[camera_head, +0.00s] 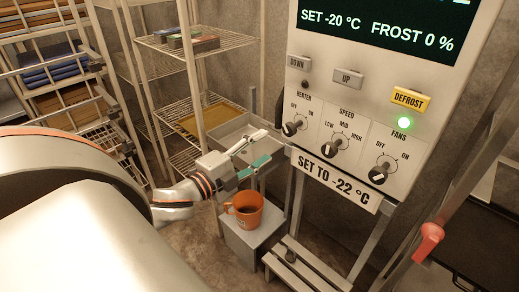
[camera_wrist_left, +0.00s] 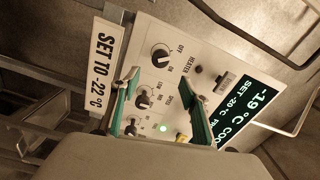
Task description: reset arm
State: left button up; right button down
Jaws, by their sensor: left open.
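My left gripper (camera_head: 262,147) is open and empty, just left of the control panel (camera_head: 318,100) in the head view. Its two green-padded fingers also show in the left wrist view (camera_wrist_left: 160,97), apart, with the panel behind them. The panel has a heater knob (camera_head: 291,127), a speed knob (camera_head: 329,148) and a fans knob (camera_head: 378,175). The display (camera_head: 385,32) reads SET -20 °C and FROST 0 %; in the wrist view it shows -19 °C (camera_wrist_left: 262,97). A label (camera_head: 336,180) reads SET TO -22 °C. My right gripper is not in view.
A grey bin (camera_head: 236,134) is behind the gripper. Wire shelves (camera_head: 190,45) with boxes stand at left. A red handle (camera_head: 428,242) is at lower right.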

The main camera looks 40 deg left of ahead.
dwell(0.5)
pick_arm(q)
jog(key=s+d+f+n+g, duration=0.2)
jog(key=f+n, duration=0.2)
jog(key=f, duration=0.7)
jog(key=s+d+f+n+g, duration=0.1)
jog(key=s+f+n+g, duration=0.15)
jog(key=f, duration=0.75)
jog(key=s+d+f+n+g, duration=0.1)
jog(key=s+d+f+n, duration=0.2)
jog(key=d+f, duration=0.3)
jog(key=s+d+f+n+g, duration=0.2)
jog(key=s+d+f, duration=0.4)
jog(key=f, duration=0.4)
jog(key=shift+d+f+n+h, duration=0.25)
jog(key=shift+f+n+h, duration=0.15)
jog(key=shift+n, duration=0.25)
